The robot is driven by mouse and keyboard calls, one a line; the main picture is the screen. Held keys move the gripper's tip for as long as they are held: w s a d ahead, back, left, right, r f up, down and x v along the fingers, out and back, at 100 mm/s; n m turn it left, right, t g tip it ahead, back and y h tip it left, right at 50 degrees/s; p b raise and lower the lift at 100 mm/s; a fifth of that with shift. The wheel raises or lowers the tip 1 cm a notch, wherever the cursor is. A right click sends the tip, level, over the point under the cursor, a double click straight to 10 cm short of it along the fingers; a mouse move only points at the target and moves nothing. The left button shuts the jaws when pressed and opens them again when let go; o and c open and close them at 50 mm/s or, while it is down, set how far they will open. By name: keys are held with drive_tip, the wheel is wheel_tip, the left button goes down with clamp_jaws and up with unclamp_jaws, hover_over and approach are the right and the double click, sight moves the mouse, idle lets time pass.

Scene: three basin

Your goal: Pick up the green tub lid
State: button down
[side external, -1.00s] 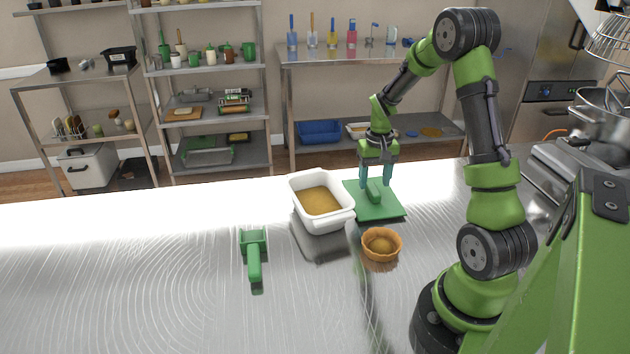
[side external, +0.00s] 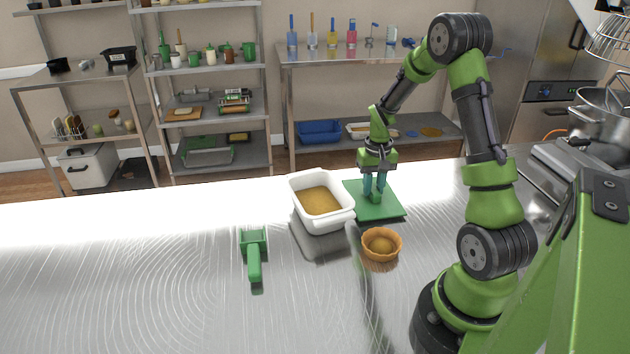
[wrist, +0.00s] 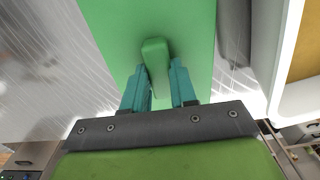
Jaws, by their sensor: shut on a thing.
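The green tub lid (side external: 390,209) is a flat square plate with a raised handle on top. It lies on the metal table just right of the white tub (side external: 346,217). In the wrist view the lid (wrist: 112,22) fills the upper middle, with its handle (wrist: 154,52) pointing toward my gripper. My gripper (side external: 375,196) is over the lid, pointing down, its teal fingers on either side of the handle. In the wrist view the gripper (wrist: 162,78) is shut on the handle's near end. The lid appears flat on the table.
The white tub holds a brown-yellow filling. An orange-brown fluted bowl (side external: 381,246) stands in front of the lid. The table's left side is clear. Shelves (side external: 205,105) stand behind the table.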

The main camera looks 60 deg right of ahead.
sight(374, 189)
drive_tip(key=shift+r, duration=0.15)
drive_tip(key=shift+r, duration=0.7)
wheel_tip(374, 189, up, 2)
drive_tip(key=shift+s+a+r, duration=0.1)
drive_tip(key=shift+s+a, duration=0.05)
drive_tip(key=s+a+r, duration=0.1)
drive_tip(key=s+a, duration=0.8)
drive_tip(key=s, duration=0.3)
drive_tip(key=shift+a, duration=0.4)
drive_tip(key=c, duration=1.4)
unclamp_jaws()
clamp_jaws()
